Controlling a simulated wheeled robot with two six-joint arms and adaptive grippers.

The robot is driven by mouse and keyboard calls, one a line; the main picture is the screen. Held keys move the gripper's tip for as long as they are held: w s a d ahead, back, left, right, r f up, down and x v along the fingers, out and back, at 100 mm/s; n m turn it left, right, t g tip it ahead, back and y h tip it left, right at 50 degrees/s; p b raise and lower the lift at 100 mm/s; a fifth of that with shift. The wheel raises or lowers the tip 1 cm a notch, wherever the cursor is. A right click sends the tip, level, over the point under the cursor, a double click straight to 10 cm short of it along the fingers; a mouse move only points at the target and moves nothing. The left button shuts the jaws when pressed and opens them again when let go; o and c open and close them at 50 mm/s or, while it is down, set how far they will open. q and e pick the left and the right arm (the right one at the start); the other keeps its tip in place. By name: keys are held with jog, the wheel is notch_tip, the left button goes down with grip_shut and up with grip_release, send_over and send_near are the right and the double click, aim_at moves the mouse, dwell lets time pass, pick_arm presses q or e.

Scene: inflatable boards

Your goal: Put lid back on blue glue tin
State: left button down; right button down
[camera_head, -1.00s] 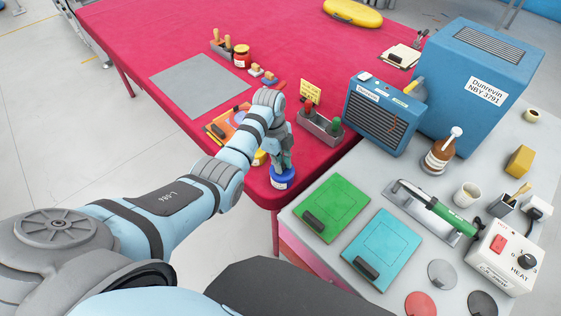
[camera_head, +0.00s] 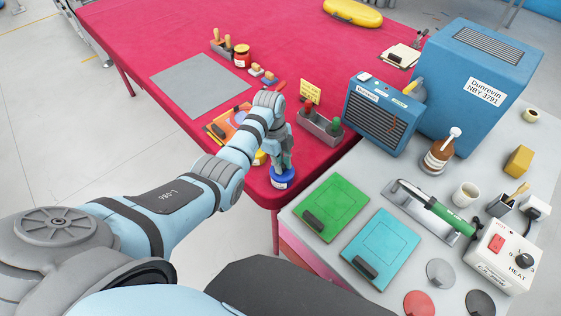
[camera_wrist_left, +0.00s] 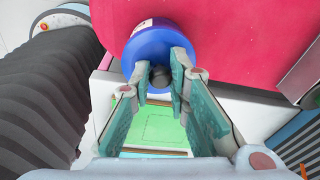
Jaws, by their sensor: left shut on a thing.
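The blue glue tin (camera_head: 281,183) stands upright on the pink-red table near its front corner, its white label facing forward. My left gripper (camera_head: 281,168) points down onto it from above. In the left wrist view, the gripper (camera_wrist_left: 162,80) is shut on the grey knob of the blue lid (camera_wrist_left: 140,47). The lid is over the tin, and a bit of the tin's label shows beyond it. The gripper hides part of the tin, and I cannot tell whether the lid is fully seated. My right gripper is out of view.
The table (camera_head: 130,50) holds a grey mat (camera_head: 200,85), a red jar (camera_head: 242,57), a yellow note (camera_head: 311,91) and a grey caddy (camera_head: 320,128) right of the tin. The grey bench carries a green board (camera_head: 331,205), a teal board (camera_head: 382,247) and a heat unit (camera_head: 503,256).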

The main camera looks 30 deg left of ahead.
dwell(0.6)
pick_arm(q)
jog(key=c, duration=1)
grip_release()
notch_tip(320, 180, up, 3)
jog(key=p, duration=0.3)
jog(key=shift+f, duration=0.15)
jog(key=shift+r+p, duration=0.45)
jog(key=shift+r, duration=1.7)
jog(key=shift+c, duration=0.3)
